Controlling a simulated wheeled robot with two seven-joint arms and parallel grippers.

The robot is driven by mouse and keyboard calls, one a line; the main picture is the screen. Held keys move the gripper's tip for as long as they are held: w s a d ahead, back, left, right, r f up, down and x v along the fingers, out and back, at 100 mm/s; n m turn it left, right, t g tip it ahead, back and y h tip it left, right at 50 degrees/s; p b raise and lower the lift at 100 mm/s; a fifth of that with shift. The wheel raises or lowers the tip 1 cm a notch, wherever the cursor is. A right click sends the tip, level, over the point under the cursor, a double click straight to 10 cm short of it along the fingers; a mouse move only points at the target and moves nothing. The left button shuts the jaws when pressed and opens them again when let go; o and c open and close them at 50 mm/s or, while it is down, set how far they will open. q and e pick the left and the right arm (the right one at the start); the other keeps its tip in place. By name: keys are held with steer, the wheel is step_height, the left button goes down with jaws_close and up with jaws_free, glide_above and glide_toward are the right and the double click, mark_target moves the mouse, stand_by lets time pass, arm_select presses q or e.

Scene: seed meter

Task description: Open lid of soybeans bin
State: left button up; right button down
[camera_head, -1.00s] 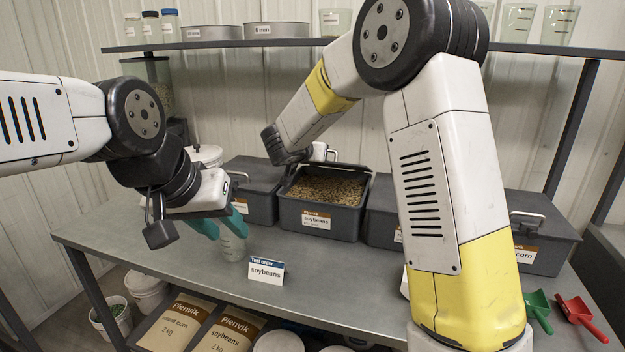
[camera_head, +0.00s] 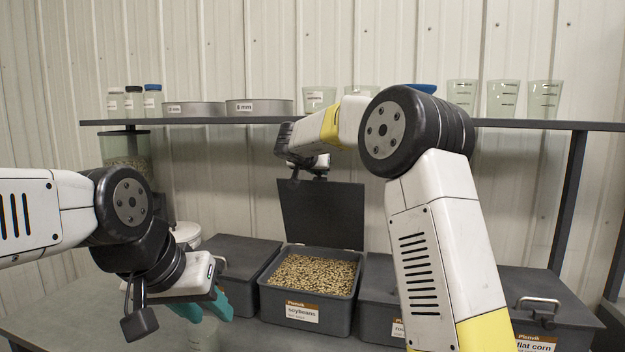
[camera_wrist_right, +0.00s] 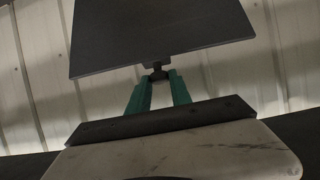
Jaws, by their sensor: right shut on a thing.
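The soybeans bin (camera_head: 307,318) is a dark grey box full of tan beans, with a soybeans label on its front. Its dark flat lid (camera_head: 322,214) stands raised almost upright at the bin's back edge, so the beans are exposed. My right gripper (camera_head: 318,172) is at the lid's top edge. In the right wrist view, its green fingers (camera_wrist_right: 157,78) are shut on the small dark handle (camera_wrist_right: 155,70) of the lid (camera_wrist_right: 160,35).
Closed grey bins stand on both sides, including the flat corn bin (camera_head: 545,310) at the right. A shelf (camera_head: 250,121) with jars, pans and clear cups runs above, close to my right arm. The bench (camera_head: 60,325) is clear at the front left.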

steer(key=shift+w+d+r, duration=0.2)
steer(key=shift+w+r, duration=0.25)
steer(key=shift+w, duration=0.3)
steer(key=c, duration=1.2)
jaws_free()
steer(key=shift+f, duration=0.1)
steer(key=shift+s, duration=0.15)
steer(key=v, duration=0.7)
steer(key=shift+s+a, duration=0.15)
steer(key=shift+s, duration=0.1)
